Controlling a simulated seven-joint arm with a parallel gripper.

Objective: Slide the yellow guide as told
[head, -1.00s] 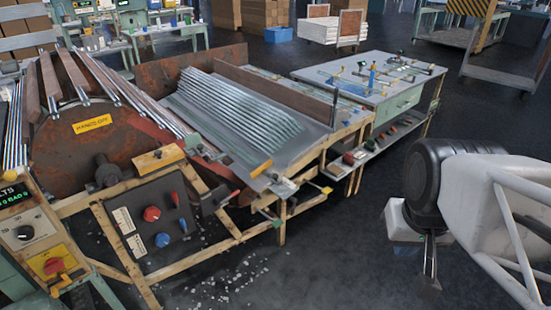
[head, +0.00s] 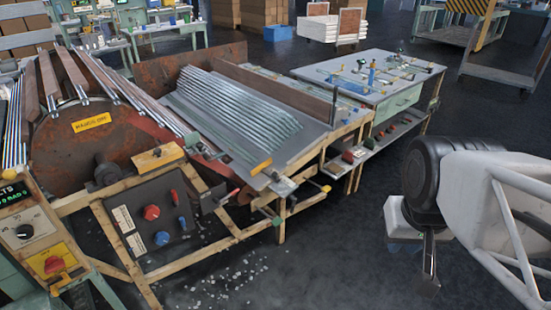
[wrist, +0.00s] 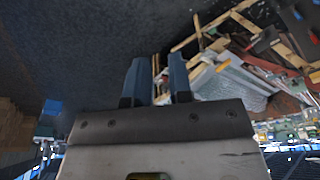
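A yellow block (head: 261,167) sits at the lower front end of the sloped tray of glass tubes (head: 238,117). A second yellow block (head: 158,156) sits on the front of the machine beside the rusty drum; I cannot tell which of the two is the guide. My gripper (head: 429,262) hangs over open floor at the right of the head view, well apart from both blocks. In the wrist view its two blue-grey fingers (wrist: 158,80) stand apart with nothing between them. The tray and machine show small and tilted there, beyond the fingers.
A control panel (head: 155,222) with red and blue knobs hangs below the machine's wooden frame. A side table (head: 350,72) with small parts stands behind the tray. Glass bits (head: 225,285) are scattered on the floor. Dark floor between my gripper and the machine is clear.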

